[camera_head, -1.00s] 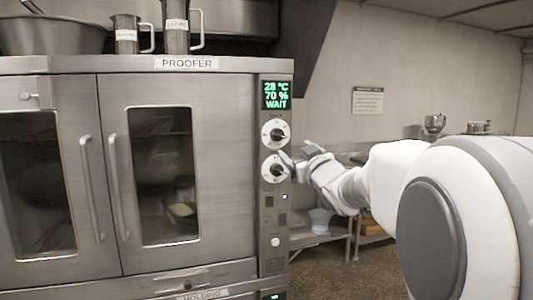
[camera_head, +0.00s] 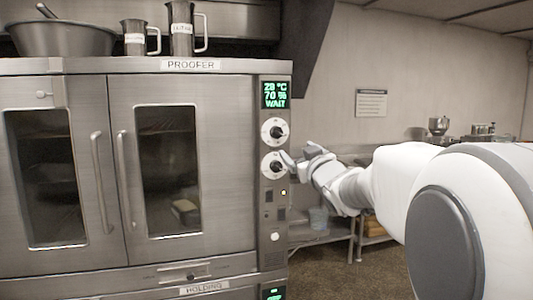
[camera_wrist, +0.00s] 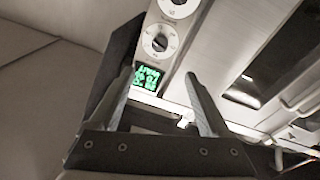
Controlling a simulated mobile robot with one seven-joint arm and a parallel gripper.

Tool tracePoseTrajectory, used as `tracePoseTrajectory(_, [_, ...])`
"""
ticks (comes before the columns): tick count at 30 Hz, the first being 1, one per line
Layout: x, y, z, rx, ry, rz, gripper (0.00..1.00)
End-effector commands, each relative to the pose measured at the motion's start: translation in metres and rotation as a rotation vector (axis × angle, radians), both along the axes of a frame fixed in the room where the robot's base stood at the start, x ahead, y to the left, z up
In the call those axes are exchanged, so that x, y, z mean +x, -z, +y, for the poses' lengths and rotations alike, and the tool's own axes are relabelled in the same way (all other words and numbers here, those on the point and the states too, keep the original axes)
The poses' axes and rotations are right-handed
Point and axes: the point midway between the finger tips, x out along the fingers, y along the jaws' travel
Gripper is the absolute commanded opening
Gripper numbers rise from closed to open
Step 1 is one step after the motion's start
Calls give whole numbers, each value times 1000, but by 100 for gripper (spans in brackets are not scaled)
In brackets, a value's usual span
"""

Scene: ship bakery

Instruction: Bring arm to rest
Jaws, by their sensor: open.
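My gripper (camera_head: 302,157) is at the right end of the proofer's control panel, close to the lower dial (camera_head: 272,165). In the wrist view my gripper (camera_wrist: 160,92) is open, with its two fingers spread and nothing between the tips. The panel's display (camera_head: 275,95) reads 28 °C, 70 % and WAIT; it also shows in the wrist view (camera_wrist: 147,78), turned over. The upper dial (camera_head: 274,132) is just below the display. In the head view I cannot tell whether a finger touches the lower dial. My white arm reaches in from the right.
The steel proofer (camera_head: 228,150) fills the left, both doors closed. A large bowl (camera_head: 62,38) and two labelled jugs, one a tall jug (camera_head: 181,30), stand on top. A low metal shelf (camera_head: 322,237) and a wall notice (camera_head: 371,103) lie behind the arm. Floor (camera_head: 340,275) shows at lower right.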

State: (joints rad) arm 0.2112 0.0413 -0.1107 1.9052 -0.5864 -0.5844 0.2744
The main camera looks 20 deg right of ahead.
Motion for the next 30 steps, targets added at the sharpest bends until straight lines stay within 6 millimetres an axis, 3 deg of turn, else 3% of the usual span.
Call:
tracePoseTrajectory(10, [-1, 0, 0, 2, 3, 3, 80])
tracePoseTrajectory(14, [-14, 2, 3, 23, 38, 52, 80])
tracePoseTrajectory(20, [-71, 31, 14, 104, 145, 268, 80])
tracePoseTrajectory(26, [-153, 84, 42, 186, 202, 553, 80])
tracePoseTrajectory(30, [-220, 127, 68, 227, 200, 771, 80])
